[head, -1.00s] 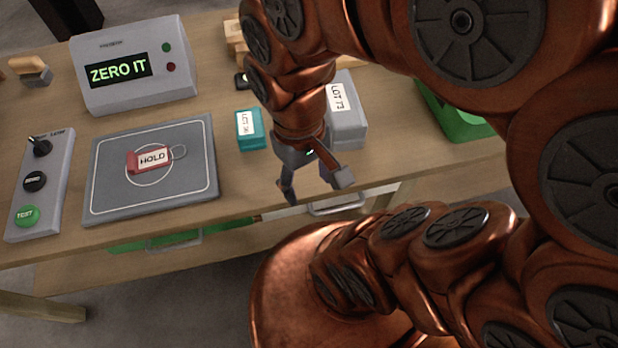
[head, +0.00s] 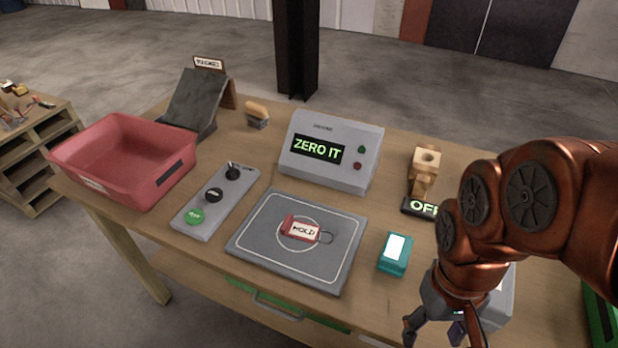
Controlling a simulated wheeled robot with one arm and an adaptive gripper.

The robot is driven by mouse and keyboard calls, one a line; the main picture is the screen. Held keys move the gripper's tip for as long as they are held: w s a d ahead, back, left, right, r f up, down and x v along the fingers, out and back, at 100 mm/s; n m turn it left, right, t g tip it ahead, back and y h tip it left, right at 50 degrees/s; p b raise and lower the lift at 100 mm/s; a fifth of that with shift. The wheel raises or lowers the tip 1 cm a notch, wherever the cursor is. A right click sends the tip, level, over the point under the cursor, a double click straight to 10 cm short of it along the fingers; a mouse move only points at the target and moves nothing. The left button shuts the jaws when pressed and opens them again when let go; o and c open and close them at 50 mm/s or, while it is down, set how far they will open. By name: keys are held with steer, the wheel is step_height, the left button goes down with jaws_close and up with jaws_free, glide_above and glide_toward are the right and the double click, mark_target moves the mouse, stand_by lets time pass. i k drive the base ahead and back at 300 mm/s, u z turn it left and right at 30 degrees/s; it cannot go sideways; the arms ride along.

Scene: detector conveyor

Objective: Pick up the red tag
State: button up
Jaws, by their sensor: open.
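The red tag (head: 301,229) with a white HOLD label and a wire ring lies flat on the grey square plate (head: 265,262), near the plate's marked circle. My gripper (head: 434,341) is at the bottom right in the head view, pointing down near the table's front edge. It is open, with nothing seen between its fingers. It is to the right of the red tag and clear of it. The lower ends of the fingers are close to the frame's bottom edge.
A teal box (head: 394,254) stands between the plate and my gripper. Behind the plate is a display box (head: 359,174) reading ZERO IT. A control panel (head: 228,204) and a red bin (head: 112,147) stand left. A wooden stand (head: 424,177) is behind right.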

mark_target(291, 227)
steer(key=u, duration=0.95)
steer(key=k, duration=1.2)
steer(key=u, duration=1.4)
steer(key=i, duration=1.25)
steer(key=z, duration=1.2)
steer(key=i, duration=0.5)
steer(key=z, duration=0.55)
